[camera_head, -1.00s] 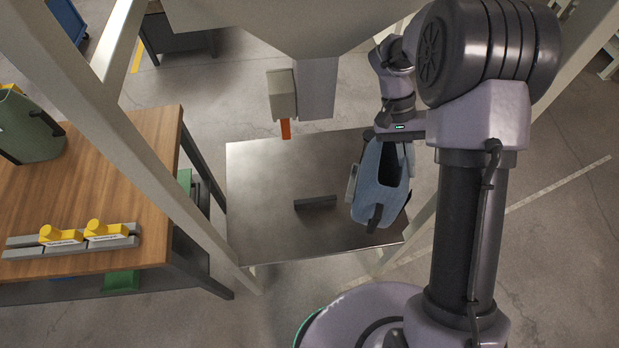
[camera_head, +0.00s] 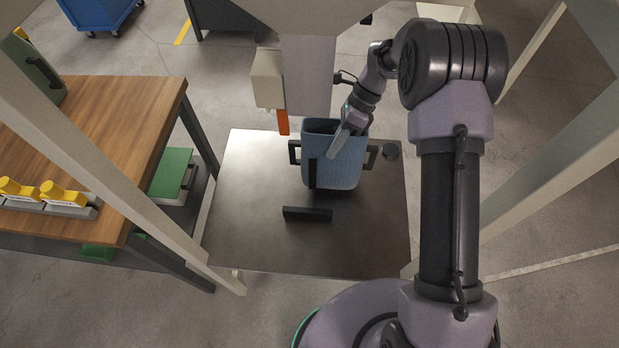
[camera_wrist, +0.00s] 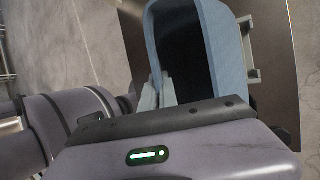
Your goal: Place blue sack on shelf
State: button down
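The blue sack (camera_head: 345,172) is an open-topped blue container with black handles, upright over the grey metal platform (camera_head: 245,235) below the hopper. I cannot tell whether its base touches the platform. My gripper (camera_head: 341,143) is at the sack's right rim, with a pale finger along the outside. In the wrist view, the two fingers (camera_wrist: 159,92) pinch the rim of the sack (camera_wrist: 230,50), whose dark opening faces the camera. No surface clearly recognisable as a separate shelf shows.
A black bar (camera_head: 307,214) lies on the platform in front of the sack. A grey box with an orange tip (camera_head: 282,122) hangs close to the sack's left. Pale frame legs (camera_head: 110,165) flank the platform. A wooden table (camera_head: 125,120) stands left with yellow-topped items (camera_head: 55,192).

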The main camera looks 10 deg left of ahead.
aim_at(310, 172)
jog(key=s+a+f+b, duration=0.4)
jog(key=s+a, duration=0.1)
jog(key=s, duration=0.1)
jog(key=shift+a, duration=0.2)
jog(key=c, duration=1.6)
grip_release()
jog(key=shift+c, duration=0.2)
